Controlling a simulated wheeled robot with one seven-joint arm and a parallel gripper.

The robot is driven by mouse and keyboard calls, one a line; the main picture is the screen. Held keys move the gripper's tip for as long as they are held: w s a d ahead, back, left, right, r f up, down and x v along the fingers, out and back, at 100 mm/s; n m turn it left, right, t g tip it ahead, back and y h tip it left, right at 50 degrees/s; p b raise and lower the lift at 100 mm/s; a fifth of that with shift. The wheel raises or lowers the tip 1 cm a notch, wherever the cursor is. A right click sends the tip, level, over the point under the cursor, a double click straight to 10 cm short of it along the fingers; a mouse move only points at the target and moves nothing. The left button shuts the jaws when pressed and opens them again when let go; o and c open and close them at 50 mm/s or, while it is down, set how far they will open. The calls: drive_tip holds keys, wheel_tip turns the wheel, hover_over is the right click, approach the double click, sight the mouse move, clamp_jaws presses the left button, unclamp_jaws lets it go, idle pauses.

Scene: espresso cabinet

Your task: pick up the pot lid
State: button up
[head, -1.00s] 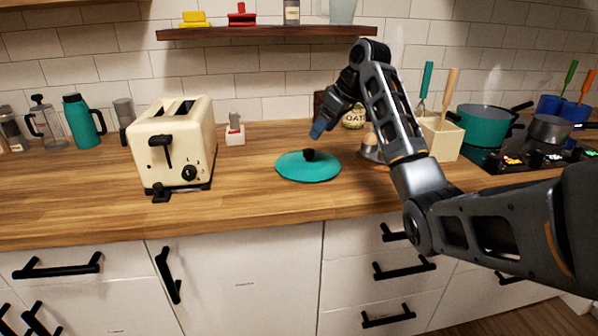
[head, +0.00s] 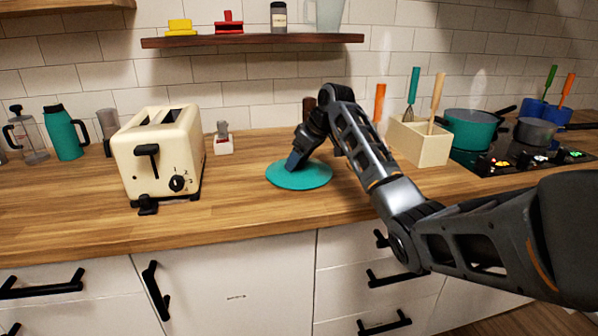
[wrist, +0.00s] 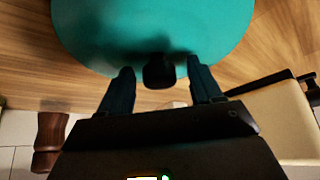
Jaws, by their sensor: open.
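The pot lid (head: 312,178) is a teal disc lying flat on the wooden counter, right of the toaster. In the wrist view the lid (wrist: 150,22) fills the top, and its black knob (wrist: 159,71) shows between my two fingers. My gripper (head: 291,166) points down at the lid and covers the knob in the head view. In the wrist view my gripper (wrist: 160,78) is open, one finger on each side of the knob, with gaps visible. I cannot tell how far down the fingertips reach beside the knob.
A cream toaster (head: 158,165) stands left of the lid. A utensil box (head: 425,144) stands to the right, near the teal pot (head: 472,128) on the stove (head: 515,158). A shelf (head: 250,41) hangs above. The counter in front of the lid is clear.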

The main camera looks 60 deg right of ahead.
drive_tip(key=shift+c, duration=0.2)
clamp_jaws()
idle(0.4)
drive_tip(key=shift+r, duration=0.1)
